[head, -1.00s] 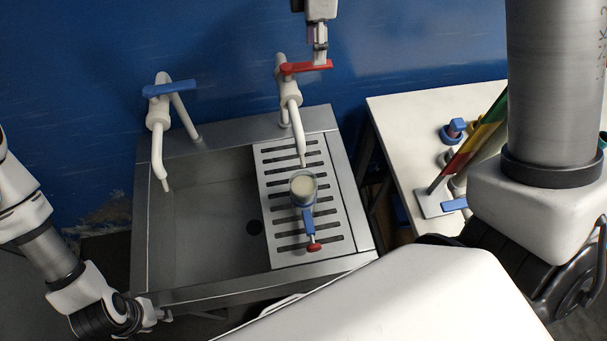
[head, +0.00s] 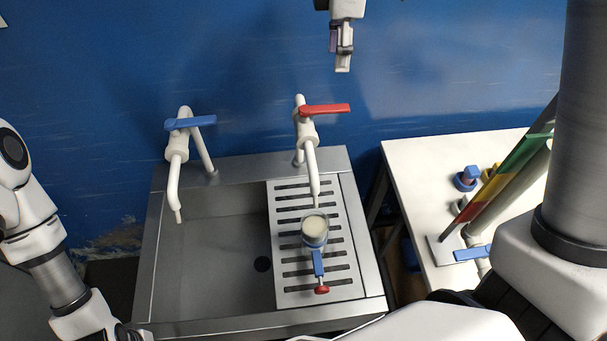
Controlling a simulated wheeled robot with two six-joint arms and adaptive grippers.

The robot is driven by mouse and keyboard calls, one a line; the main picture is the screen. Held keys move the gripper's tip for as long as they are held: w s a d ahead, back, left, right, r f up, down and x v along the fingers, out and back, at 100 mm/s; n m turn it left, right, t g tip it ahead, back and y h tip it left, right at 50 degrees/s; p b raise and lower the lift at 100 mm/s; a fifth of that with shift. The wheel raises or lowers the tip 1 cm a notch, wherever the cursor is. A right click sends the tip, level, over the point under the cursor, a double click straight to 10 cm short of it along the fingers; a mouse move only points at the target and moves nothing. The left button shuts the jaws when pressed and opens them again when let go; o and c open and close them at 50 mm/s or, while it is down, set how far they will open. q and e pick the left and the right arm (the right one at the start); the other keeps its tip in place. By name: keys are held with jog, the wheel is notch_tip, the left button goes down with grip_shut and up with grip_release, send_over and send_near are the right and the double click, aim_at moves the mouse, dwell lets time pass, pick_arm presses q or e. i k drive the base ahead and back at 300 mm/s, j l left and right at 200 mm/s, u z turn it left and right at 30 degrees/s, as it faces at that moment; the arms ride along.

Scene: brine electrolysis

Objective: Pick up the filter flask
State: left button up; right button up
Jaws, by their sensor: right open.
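A small round vessel with a pale top and grey-blue sides (head: 315,230) stands on the slotted drainboard, below the spout of the red-handled tap. A blue bar with a red end sticks out from its near side. It looks like the filter flask, but from above I cannot be sure. My right gripper (head: 342,62) hangs at the top of the head view against the blue wall. It is open and empty, beyond the red-handled tap and well apart from the vessel. My left arm comes in at the left, and its gripper is out of the frame.
A steel sink (head: 210,262) with an empty basin lies left of the drainboard (head: 340,270). A blue-handled tap (head: 178,160) and a red-handled tap (head: 309,150) stand at its back. A white table (head: 405,165) at right carries a coloured stand (head: 498,178) and small fittings.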

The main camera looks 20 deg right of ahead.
aim_at(314, 224)
jog(key=k, duration=1)
